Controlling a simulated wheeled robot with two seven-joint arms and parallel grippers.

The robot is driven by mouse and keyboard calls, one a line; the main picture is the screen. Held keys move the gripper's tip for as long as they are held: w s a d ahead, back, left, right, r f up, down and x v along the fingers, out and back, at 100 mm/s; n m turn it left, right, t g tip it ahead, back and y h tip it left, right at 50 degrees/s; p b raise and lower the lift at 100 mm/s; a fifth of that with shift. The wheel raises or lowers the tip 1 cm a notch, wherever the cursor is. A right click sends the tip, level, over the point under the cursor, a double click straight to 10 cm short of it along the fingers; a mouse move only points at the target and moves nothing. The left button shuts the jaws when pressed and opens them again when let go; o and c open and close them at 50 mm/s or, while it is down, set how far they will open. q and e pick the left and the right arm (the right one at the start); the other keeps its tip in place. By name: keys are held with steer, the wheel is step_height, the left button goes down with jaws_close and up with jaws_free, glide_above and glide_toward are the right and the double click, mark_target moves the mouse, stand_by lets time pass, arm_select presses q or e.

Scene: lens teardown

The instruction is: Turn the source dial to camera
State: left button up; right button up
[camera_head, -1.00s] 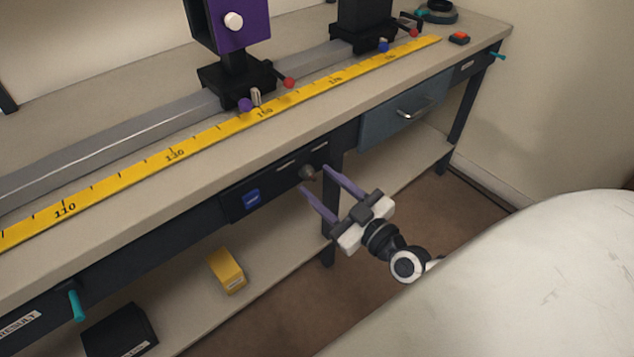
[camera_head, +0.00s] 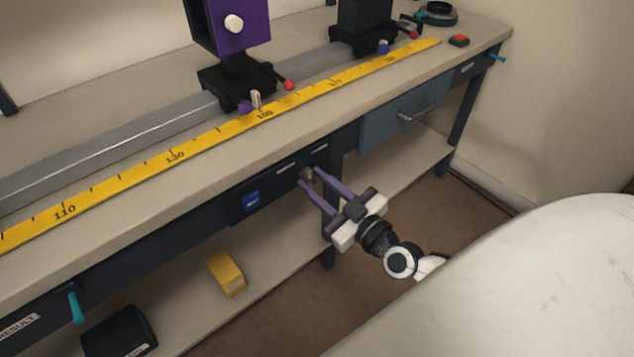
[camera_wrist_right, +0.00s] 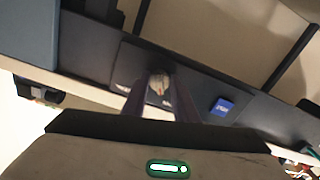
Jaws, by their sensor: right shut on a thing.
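The source dial (camera_head: 307,174) is a small round grey knob on the dark front panel (camera_head: 234,205) of the bench. My right gripper (camera_head: 309,181) has its two purple fingers closed around the dial, one on each side. In the right wrist view the dial (camera_wrist_right: 158,84) shows between the fingertips, with a small red mark on its face. Two pale label strips sit above the dial, too small to read. A blue label (camera_head: 252,200) is on the panel left of the dial. My left gripper is not in view.
A yellow ruler (camera_head: 175,157) and a grey rail (camera_head: 110,148) run along the bench top, with a purple-faced holder (camera_head: 243,45) on the rail. A blue drawer (camera_head: 400,118) is to the right. A yellow box (camera_head: 227,272) and a black box (camera_head: 118,332) rest on the lower shelf.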

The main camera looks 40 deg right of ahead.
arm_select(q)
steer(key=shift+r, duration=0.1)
arm_select(e)
steer(key=shift+m+p, duration=0.35)
steer(key=shift+m, duration=0.45)
steer(key=m+p, duration=0.1)
steer(key=m, duration=0.2)
steer(key=shift+a, duration=0.1)
steer(key=m, duration=0.3)
steer(key=shift+m+p, duration=0.3)
steer(key=shift+m, duration=0.1)
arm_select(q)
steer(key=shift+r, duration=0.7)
arm_select(e)
steer(key=shift+a+m, duration=0.1)
steer(key=shift+m, duration=1.5)
steer(key=o, duration=1.1)
steer(key=shift+c, duration=0.2)
